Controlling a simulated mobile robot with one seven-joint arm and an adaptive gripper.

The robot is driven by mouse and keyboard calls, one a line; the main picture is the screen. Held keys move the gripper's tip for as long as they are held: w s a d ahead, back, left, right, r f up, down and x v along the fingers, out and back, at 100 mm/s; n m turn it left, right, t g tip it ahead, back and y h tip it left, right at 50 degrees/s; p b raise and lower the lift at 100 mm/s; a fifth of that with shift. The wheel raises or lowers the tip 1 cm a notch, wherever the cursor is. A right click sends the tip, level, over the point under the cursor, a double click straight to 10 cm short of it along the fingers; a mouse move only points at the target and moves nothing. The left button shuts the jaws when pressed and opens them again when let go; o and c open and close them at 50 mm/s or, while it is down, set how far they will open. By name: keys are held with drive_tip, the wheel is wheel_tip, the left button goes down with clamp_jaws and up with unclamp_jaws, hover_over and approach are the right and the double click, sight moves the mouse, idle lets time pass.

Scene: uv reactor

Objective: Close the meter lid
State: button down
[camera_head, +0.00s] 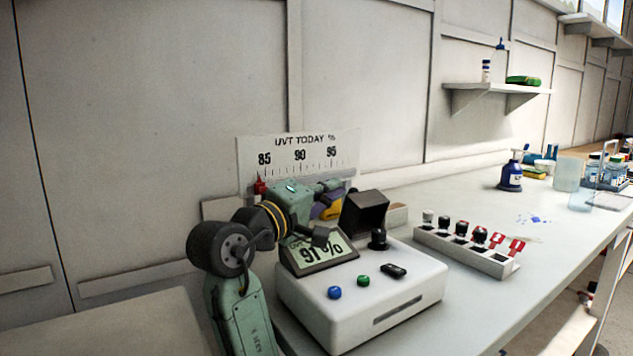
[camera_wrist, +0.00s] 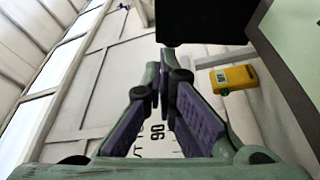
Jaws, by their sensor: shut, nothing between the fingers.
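The meter (camera_head: 400,305) is a white box on the bench with a tilted display (camera_head: 322,252) reading 91%. Its black lid (camera_head: 363,213) stands raised at the back, right of the display, behind a black round part (camera_head: 378,239). In the wrist view, the lid (camera_wrist: 205,22) is a dark block at the top and the display's edge (camera_wrist: 295,95) is at right. My gripper (camera_head: 335,194) is behind the display, left of the lid. In the wrist view, its purple-padded fingers (camera_wrist: 163,88) are together and empty. Contact with the lid cannot be told.
A yellow object (camera_head: 331,207) is behind the meter, beside my gripper. A UVT scale sign (camera_head: 298,155) stands against the wall. A rack (camera_head: 465,248) of capped vials is at right. A blue bottle (camera_head: 511,174) stands farther back. Bench space right of the rack is mostly clear.

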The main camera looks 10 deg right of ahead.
sight(352, 197)
drive_tip(key=shift+s+d+f, duration=0.15)
drive_tip(key=shift+s, duration=0.2)
drive_tip(key=shift+s, duration=0.15)
drive_tip(key=shift+s+d+r+m+h+b, duration=0.1)
drive_tip(key=shift+s+d+m+h+b, duration=0.1)
drive_tip(key=shift+s+m+h+b, duration=0.45)
drive_tip(key=shift+s+d+r+m+y, duration=0.15)
drive_tip(key=shift+s+m, duration=0.15)
drive_tip(key=shift+m, duration=0.65)
drive_tip(key=shift+s+d, duration=0.2)
drive_tip(key=shift+s, duration=0.35)
drive_tip(key=shift+s+d+m+h, duration=0.3)
drive_tip(key=shift+s+m, duration=0.35)
drive_tip(key=shift+m, duration=0.25)
drive_tip(key=shift+s+d, duration=0.1)
drive_tip(key=shift+s, duration=0.3)
drive_tip(key=shift+f, duration=0.1)
